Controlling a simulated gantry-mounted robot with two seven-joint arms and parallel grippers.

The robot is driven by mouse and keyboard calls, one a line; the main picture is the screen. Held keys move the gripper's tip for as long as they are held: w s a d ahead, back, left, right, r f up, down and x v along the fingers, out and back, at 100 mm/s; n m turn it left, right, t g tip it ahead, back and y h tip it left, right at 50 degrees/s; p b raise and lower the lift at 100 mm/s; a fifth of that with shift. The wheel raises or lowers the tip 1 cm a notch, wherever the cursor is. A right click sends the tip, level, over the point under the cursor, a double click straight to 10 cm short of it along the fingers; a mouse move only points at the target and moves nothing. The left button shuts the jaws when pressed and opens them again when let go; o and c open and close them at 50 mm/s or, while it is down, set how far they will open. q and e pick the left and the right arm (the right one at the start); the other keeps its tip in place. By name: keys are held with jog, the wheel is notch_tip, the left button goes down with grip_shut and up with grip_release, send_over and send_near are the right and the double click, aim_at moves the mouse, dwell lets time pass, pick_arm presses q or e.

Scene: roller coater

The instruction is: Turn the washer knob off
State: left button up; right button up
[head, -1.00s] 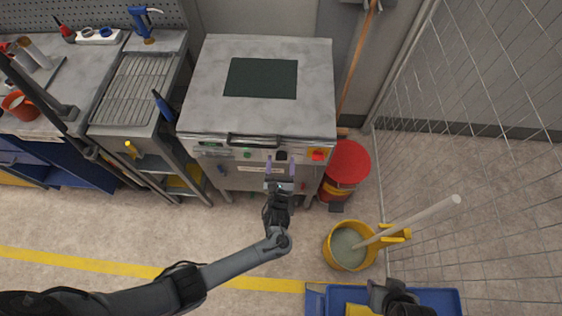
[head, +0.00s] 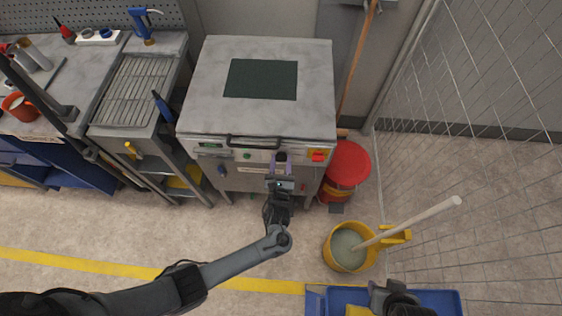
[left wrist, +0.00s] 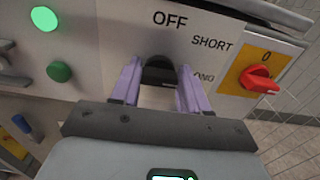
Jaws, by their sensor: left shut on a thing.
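The washer (head: 310,95) is a grey metal box with a front control panel. Its black knob (left wrist: 160,71) sits between the purple fingers of my left gripper (head: 281,158), which is shut on it. In the left wrist view the labels OFF and SHORT show above and right of the knob, and LONG is partly covered by a finger. Where the knob points cannot be made out. Part of my right arm shows at the bottom right of the head view, its jaws unclear.
A red switch (left wrist: 260,79) on a yellow plate is right of the knob. A green lamp (left wrist: 44,18) and green button (left wrist: 59,71) are left. A red bin (head: 349,163) and yellow mop bucket (head: 329,250) stand right of the washer. Wire fencing (head: 490,100) bounds the right.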

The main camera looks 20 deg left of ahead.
pick_arm(q)
jog(key=shift+n, duration=0.3)
jog(key=n+p, duration=0.1)
jog(key=n, duration=0.2)
jog(key=shift+a+n, duration=0.1)
jog(key=shift+n, duration=0.2)
jog(key=n, duration=0.4)
jog(key=shift+a+f+n+p, duration=0.1)
jog(key=shift+n+p, duration=0.2)
jog(key=shift+p, duration=0.05)
jog(key=n, duration=0.5)
jog(key=shift+s+f, duration=0.1)
jog(key=shift+n, duration=1.9)
jog(key=shift+f, duration=0.1)
jog(key=shift+n, duration=0.3)
jog(key=o, duration=1.1)
jog(key=shift+c, duration=0.2)
